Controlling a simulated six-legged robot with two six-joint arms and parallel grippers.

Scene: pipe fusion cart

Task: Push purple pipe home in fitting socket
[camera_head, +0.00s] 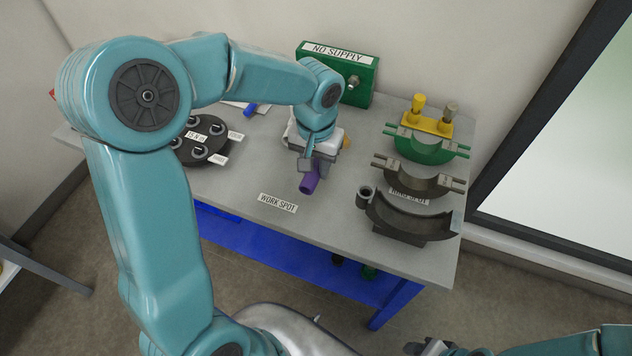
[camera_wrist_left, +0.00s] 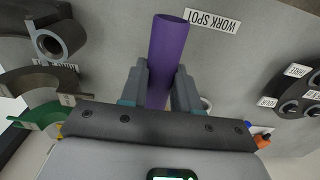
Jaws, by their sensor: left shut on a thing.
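The purple pipe (camera_head: 309,184) is held in my left gripper (camera_head: 313,165) above the grey table. In the left wrist view the pipe (camera_wrist_left: 168,45) runs between the two fingers of the left gripper (camera_wrist_left: 160,82), its near end hidden by the gripper body. A dark grey curved piece (camera_head: 410,218) lies to the right, with a small round open socket (camera_head: 365,196) at its left end. The socket also shows in the left wrist view (camera_wrist_left: 50,42), apart from the pipe and empty. My right gripper (camera_head: 430,347) is partly in view at the bottom edge, its jaws unclear.
A WORK SPOT label (camera_head: 277,203) marks clear table in front of the pipe. A black round plate (camera_head: 199,140) with several posts is at left. A green NO SUPPLY box (camera_head: 340,75) stands behind. Curved clamps, one green (camera_head: 426,149), line the right side.

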